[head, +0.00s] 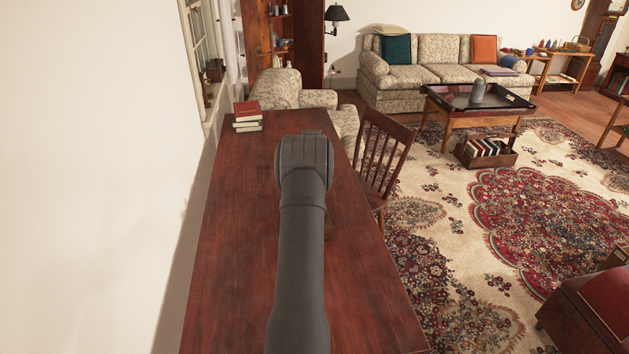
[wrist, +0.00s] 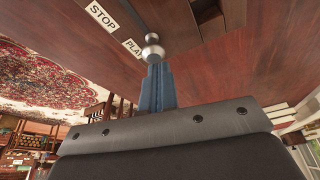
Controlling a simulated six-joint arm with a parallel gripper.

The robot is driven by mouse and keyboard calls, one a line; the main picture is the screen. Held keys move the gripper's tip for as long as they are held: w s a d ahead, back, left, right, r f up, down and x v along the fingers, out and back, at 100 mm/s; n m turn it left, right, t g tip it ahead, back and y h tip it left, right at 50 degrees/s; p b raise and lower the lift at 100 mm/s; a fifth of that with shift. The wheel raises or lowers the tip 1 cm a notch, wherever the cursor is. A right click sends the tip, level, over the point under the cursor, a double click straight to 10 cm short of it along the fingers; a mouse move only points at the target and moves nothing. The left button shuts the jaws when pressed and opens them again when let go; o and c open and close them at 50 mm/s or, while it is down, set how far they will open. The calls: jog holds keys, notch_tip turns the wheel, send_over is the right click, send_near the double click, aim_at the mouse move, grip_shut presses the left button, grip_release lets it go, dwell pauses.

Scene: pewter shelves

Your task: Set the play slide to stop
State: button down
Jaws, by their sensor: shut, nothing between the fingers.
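The play slide shows in the wrist view as a round silver knob (wrist: 152,50) by a dark slot. It sits at the PLAY end, close to the partly hidden white PLAY label (wrist: 132,47). The white STOP label (wrist: 102,16) lies farther up and left along the slot. My gripper (wrist: 156,68) has its blue fingers shut together, with their tips right at the knob. I cannot tell whether they touch it. In the head view my dark arm hides the slide and the fingers.
The slide is on a long reddish wooden table (head: 235,250) against a white wall. A stack of books (head: 247,116) stands at its far left corner, and a wooden chair (head: 383,155) stands at its right side. Most of the tabletop is bare.

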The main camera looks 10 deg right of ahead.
jog(key=shift+s, duration=2.35)
jog(key=shift+w+d, duration=0.15)
jog(key=shift+w, duration=0.5)
jog(key=w, duration=0.2)
jog(key=shift+w+d, duration=0.4)
jog(key=d+v, duration=0.1)
jog(key=v, duration=0.9)
jog(key=shift+a, duration=0.5)
